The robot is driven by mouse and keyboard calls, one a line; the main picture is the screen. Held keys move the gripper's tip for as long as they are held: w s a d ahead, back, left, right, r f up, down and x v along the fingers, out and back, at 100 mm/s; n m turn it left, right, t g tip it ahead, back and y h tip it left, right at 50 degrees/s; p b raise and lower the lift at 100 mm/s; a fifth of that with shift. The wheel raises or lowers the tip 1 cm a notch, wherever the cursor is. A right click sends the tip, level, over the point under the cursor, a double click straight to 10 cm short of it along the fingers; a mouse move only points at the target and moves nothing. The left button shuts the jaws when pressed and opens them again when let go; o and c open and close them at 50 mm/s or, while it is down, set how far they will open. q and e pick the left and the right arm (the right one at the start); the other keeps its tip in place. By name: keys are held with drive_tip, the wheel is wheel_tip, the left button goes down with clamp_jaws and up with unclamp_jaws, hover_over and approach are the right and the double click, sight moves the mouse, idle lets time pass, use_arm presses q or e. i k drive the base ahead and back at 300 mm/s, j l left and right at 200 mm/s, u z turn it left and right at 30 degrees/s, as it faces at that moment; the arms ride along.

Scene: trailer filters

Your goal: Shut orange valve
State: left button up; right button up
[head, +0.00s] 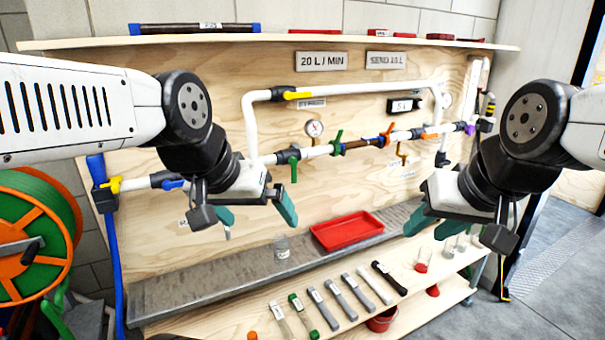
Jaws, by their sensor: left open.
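An orange valve handle (388,132) sits on the white pipe run on the wooden panel, at the right end of a brown filter section (358,145). Another orange part (429,136) is further right on the same run. Which one is the valve named is hard to tell. My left gripper (256,214) is open and empty, in front of the panel, below and left of the orange handle. My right gripper (432,224) hangs below and right of it, apart from the pipes. Its teal fingers are seen at an angle, so their opening is unclear.
Green valves (293,167), a yellow handle (297,95) and a gauge (314,129) crowd the pipes. A red tray (346,231) and a glass jar (282,246) stand below. Tools (352,291) lie on the lower shelf. A hose reel (35,236) is at left.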

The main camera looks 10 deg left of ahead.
sight(431, 136)
drive_tip(key=i+l+z, duration=0.1)
drive_tip(key=i+l, duration=0.25)
drive_tip(key=i+l+z, duration=0.15)
drive_tip(key=i+l, duration=0.2)
drive_tip(key=i, duration=0.15)
drive_tip(key=i+l+z, duration=0.1)
drive_tip(key=i+l, duration=0.2)
drive_tip(key=i, duration=0.15)
